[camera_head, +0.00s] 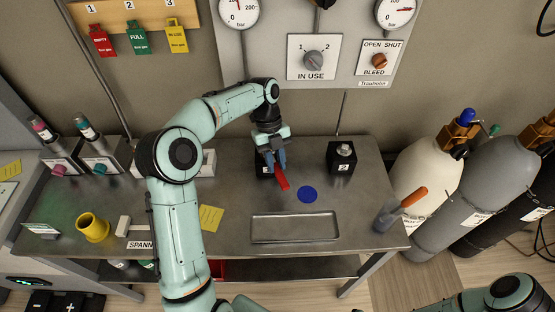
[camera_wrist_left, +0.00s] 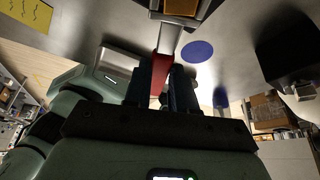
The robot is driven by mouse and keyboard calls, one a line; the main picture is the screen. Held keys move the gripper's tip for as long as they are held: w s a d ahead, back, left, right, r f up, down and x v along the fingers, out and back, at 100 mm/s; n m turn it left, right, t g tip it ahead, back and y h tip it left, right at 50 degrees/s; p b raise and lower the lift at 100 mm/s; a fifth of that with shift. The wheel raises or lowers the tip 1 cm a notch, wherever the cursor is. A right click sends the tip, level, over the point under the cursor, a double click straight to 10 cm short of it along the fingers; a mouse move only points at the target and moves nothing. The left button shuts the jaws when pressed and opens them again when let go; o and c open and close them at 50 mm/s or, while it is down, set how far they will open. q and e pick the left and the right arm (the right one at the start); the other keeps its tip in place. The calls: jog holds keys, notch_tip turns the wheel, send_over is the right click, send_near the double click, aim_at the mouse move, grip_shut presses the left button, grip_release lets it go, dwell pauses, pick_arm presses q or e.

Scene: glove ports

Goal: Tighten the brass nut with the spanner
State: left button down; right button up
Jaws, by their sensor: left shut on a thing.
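My left gripper (camera_head: 274,162) is shut on the red handle of the spanner (camera_head: 282,182), above the bench beside a black block marked 1 (camera_head: 263,172). In the left wrist view the spanner's red handle (camera_wrist_left: 162,66) lies between the two dark fingers, and its grey metal end points to the top edge. A brass-coloured part (camera_wrist_left: 181,6) shows there at the spanner's far end, cut off by the frame; I cannot tell whether the jaw is around it. The gripper hides most of block 1 in the head view. My right gripper is out of view.
A black block marked 2 (camera_head: 342,158) with a silver-coloured nut stands to the right. A blue disc (camera_head: 307,194) and an empty metal tray (camera_head: 295,240) lie in front. A yellow cup (camera_head: 93,227) stands at left. Gas cylinders (camera_head: 466,185) stand beyond the bench's right edge.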

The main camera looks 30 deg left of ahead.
pick_arm(q)
jog(key=shift+s+a+m+g, duration=0.3)
jog(key=shift+s+a+m, duration=0.1)
jog(key=shift+m, duration=0.5)
jog(key=shift+y, duration=0.3)
jog(key=shift+s+a+m, duration=0.35)
jog(key=shift+a+m, duration=0.05)
jog(key=shift+m, duration=0.5)
jog(key=shift+a+g+y, duration=0.1)
jog(key=shift+g+y, duration=0.2)
jog(key=shift+s+a+m+y, duration=0.3)
jog(key=shift+a+m, duration=0.1)
jog(key=shift+m, duration=0.5)
